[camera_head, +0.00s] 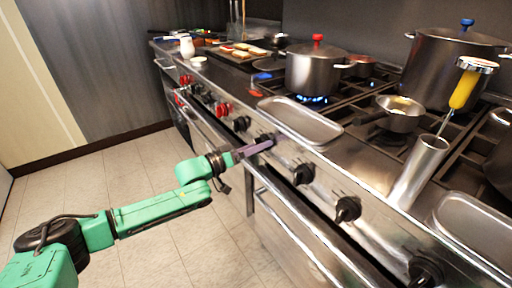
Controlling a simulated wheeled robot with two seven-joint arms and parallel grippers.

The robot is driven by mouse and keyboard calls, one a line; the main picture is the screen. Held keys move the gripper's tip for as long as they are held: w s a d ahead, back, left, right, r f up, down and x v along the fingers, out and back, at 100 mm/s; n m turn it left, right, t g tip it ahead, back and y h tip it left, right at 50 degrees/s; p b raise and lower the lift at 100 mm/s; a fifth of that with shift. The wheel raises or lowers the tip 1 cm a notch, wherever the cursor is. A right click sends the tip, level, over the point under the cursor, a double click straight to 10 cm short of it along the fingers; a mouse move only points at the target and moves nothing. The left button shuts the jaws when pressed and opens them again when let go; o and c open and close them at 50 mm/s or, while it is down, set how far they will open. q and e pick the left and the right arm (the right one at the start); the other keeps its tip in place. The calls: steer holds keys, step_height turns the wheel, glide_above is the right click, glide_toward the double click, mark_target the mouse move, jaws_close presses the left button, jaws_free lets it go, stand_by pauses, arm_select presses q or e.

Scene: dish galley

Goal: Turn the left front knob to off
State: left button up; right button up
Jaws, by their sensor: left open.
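A row of stove knobs runs along the front panel. A black knob (242,123) is just beyond my gripper, and another black knob (303,173) is on its near side. A further knob (267,137) is partly hidden at the fingertips. I cannot tell which one is the left front knob. My left gripper (262,146) is open, its fingers reaching the panel beside that partly hidden knob; contact is unclear. A blue flame (313,99) burns under the steel pot (313,70) with a red lid handle. My right gripper is out of view.
Red knobs (225,109) sit farther left. More black knobs (347,209) are nearer. An oven handle rail (300,222) runs below the panel. A metal tray (300,120) and a small saucepan (399,114) are on the stove. The tiled floor (150,175) is clear.

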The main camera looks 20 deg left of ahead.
arm_select(q)
steer(key=c, duration=1.4)
steer(key=shift+o, duration=0.2)
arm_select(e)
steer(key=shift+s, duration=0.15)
arm_select(q)
steer(key=shift+m+p, duration=0.85)
steer(key=shift+m, duration=2.65)
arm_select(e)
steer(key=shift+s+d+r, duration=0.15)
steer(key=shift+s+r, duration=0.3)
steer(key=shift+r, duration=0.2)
arm_select(q)
steer(key=o, duration=1.4)
steer(key=shift+c, duration=0.2)
